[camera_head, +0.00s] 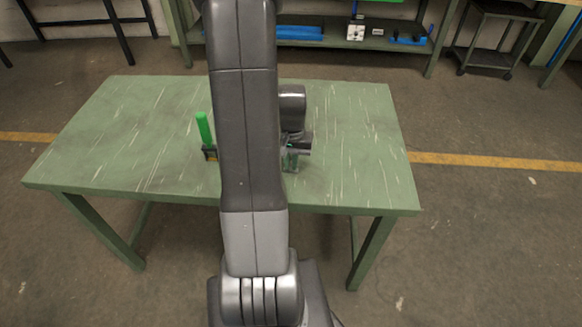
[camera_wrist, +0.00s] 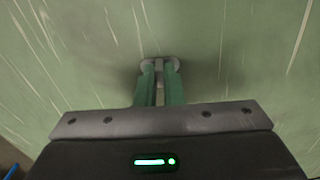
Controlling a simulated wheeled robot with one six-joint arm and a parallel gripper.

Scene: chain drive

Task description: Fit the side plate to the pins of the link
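My gripper (camera_head: 291,158) is low over the right-middle part of the green table, partly hidden behind my arm. In the wrist view its two green fingers (camera_wrist: 160,84) are close together, pointing down at the table. A small grey piece with rounded ends, which looks like the side plate (camera_wrist: 145,65), sits across the fingertips, its middle between them. Whether it touches the table cannot be told. The link with its pins cannot be made out in either view; my arm covers part of the table.
An upright green handle on a dark and yellow base (camera_head: 204,130) stands left of my arm. The green table (camera_head: 120,130) is otherwise clear at its left and right. A bench with blue items (camera_head: 300,33) stands at the back.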

